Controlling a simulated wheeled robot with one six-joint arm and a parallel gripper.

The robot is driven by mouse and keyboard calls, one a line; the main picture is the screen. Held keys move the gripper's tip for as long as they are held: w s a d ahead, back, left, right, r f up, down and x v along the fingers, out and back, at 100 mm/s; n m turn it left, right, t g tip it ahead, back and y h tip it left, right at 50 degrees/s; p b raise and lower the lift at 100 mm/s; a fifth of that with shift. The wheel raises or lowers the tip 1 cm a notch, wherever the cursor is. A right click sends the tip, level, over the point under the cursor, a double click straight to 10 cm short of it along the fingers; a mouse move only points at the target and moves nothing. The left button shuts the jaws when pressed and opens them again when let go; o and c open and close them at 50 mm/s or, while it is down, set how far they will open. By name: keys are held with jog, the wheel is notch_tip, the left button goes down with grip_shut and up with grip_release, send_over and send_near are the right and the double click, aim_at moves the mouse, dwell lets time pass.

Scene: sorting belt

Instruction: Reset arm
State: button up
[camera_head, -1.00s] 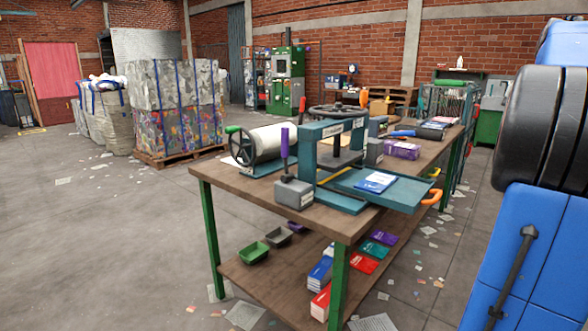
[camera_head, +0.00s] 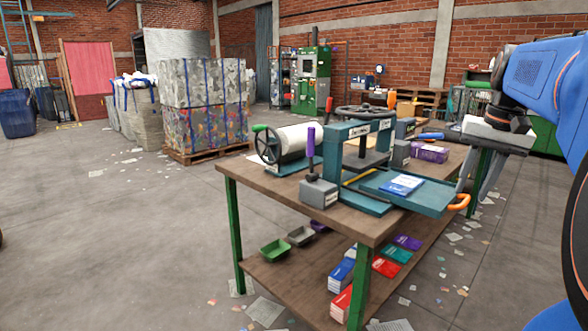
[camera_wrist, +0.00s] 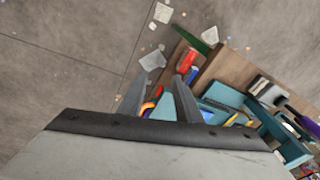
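My blue arm reaches in from the right of the head view. My gripper (camera_head: 470,194) hangs fingers-down beside the right end of the workbench (camera_head: 290,192). In the wrist view its two grey fingers (camera_wrist: 159,80) are apart, with nothing seen held between them. The workbench's teal press (camera_head: 370,150) and a blue-and-white booklet (camera_head: 401,185) on its plate lie to the left of my gripper in the head view.
A white roll (camera_head: 300,144) and a grey block with a purple lever (camera_head: 318,190) stand on the bench. Coloured packs and small trays (camera_head: 275,250) are on its lower shelf. Strapped bales (camera_head: 205,110) stand behind. Open floor (camera_head: 110,230) lies at left, with scattered paper.

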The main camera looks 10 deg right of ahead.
jog(key=s+a+f+n+t, duration=0.1)
jog(key=s+a+f+n, duration=0.3)
jog(key=a+f, duration=0.7)
jog(key=s+a+f+n+t, duration=0.1)
jog(key=s+a+f+n, duration=0.3)
jog(key=s+a+f, duration=0.3)
jog(key=a+f, duration=0.4)
jog(key=a, duration=0.2)
jog(key=shift+s+f+t, duration=0.15)
jog(key=shift+s+t, duration=0.05)
jog(key=shift+t, duration=0.2)
jog(key=shift+a, duration=0.1)
dwell(0.6)
